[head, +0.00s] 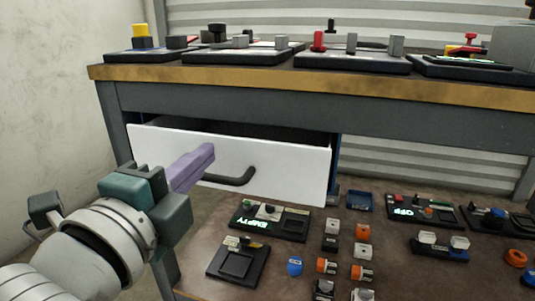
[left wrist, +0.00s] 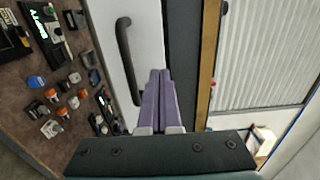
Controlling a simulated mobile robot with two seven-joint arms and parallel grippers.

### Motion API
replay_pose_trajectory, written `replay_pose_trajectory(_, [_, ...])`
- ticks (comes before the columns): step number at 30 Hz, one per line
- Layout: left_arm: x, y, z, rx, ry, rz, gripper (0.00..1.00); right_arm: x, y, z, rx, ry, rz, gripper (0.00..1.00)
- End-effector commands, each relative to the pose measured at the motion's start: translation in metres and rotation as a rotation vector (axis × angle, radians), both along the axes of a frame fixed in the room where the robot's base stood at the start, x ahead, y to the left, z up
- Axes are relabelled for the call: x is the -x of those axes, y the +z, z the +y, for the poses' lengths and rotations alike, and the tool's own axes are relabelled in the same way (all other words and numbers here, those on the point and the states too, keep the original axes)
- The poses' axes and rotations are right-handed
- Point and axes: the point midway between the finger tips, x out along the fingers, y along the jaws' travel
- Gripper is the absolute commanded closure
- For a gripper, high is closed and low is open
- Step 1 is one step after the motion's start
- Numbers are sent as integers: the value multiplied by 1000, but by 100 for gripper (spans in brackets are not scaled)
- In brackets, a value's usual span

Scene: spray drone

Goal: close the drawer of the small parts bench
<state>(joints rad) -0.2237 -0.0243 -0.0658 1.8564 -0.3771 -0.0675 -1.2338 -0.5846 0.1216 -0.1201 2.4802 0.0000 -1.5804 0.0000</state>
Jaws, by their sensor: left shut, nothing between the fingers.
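The white drawer (head: 290,165) hangs under the bench top (head: 300,82) and stands pulled out, with a dark gap showing above its front. Its dark curved handle (head: 238,177) is on the drawer front, and it also shows in the left wrist view (left wrist: 122,50). My left gripper (head: 208,152) has purple fingers, shut and empty, in front of the drawer's left half. In the left wrist view the shut fingers (left wrist: 158,78) point along the drawer front, beside the handle. I cannot tell whether they touch the drawer. My right gripper is in neither view.
Several dark trays with small parts stand on the bench top. A lower brown surface (head: 325,285) below the drawer carries small parts, including a tray marked EMPTY (head: 268,220) and one marked OFF (head: 408,208). A pale wall (head: 50,100) is at the left.

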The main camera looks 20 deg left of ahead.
Motion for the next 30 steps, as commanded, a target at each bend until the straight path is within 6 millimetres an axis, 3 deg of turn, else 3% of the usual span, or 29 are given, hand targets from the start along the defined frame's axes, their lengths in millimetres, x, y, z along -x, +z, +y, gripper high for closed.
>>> replay_pose_trajectory(6, [-22, -1, -1, 1, -1, -1, 100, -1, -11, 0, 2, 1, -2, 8])
replay_pose_trajectory(20, [-28, 0, -1, 1, -1, 0, 100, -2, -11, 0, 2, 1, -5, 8])
replay_pose_trajectory(30, [-68, 0, -3, -1, -1, 0, 100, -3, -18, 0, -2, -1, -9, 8])
